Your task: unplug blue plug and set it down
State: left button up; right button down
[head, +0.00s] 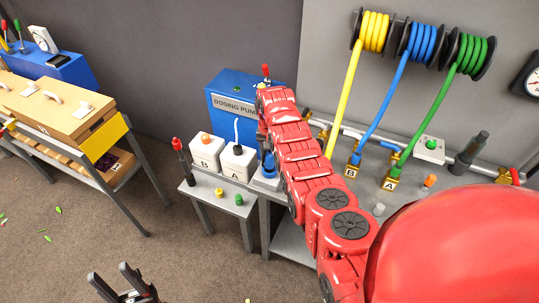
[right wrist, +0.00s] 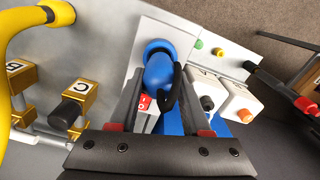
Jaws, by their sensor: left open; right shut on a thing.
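In the head view the blue plug (head: 269,164) shows partly beside my red right arm, at the pale socket box (head: 264,184) on the bench's left end. The arm mostly hides my right gripper there. My left gripper (head: 124,281) is open and empty at the bottom left, above the floor, away from the plug.
White containers B (head: 206,155) and A (head: 238,166) stand left of the plug on a small grey table (head: 217,186) with yellow and green caps. The blue dosing pump (head: 228,92) is behind. Yellow, blue and green hoses (head: 397,95) hang at right.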

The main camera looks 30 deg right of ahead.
jog(key=shift+r+p, duration=0.35)
jog(key=shift+r, duration=1.6)
